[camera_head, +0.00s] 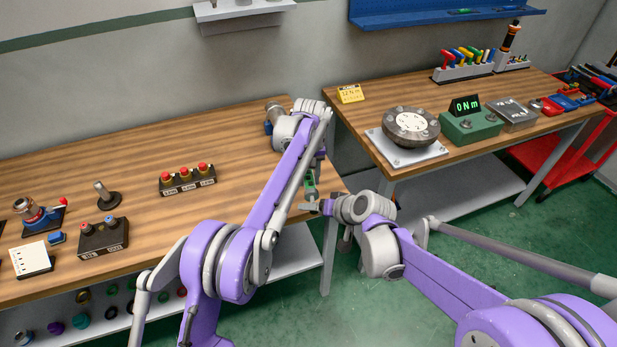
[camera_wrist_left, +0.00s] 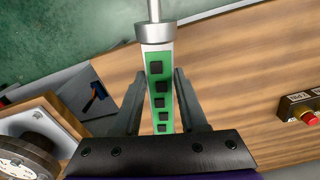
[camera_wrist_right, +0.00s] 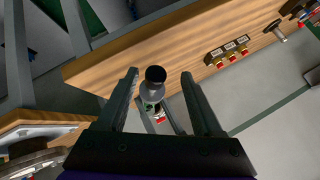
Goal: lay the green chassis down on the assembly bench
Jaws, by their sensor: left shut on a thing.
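The green chassis (camera_wrist_left: 160,92) is a slim white-edged bar with a green face and a row of dark square openings. In the left wrist view it lies between the fingers of my left gripper (camera_wrist_left: 160,76), which is shut on it. A grey collar and rod (camera_wrist_left: 153,32) show at its far end. In the head view only a small green part of the chassis (camera_head: 311,188) shows by the near right corner of the left wooden bench (camera_head: 240,130). My right gripper (camera_wrist_right: 160,76) is open, its fingers apart on both sides of a dark-tipped grey cylinder (camera_wrist_right: 154,82) at the chassis's end.
A red-button box (camera_head: 187,179), a second button box (camera_head: 103,237) and a dark post (camera_head: 106,195) stand on the left bench. Its middle is clear. The right bench carries a round fixture (camera_head: 411,126) and a green 0 Nm meter (camera_head: 470,125). A gap separates the benches.

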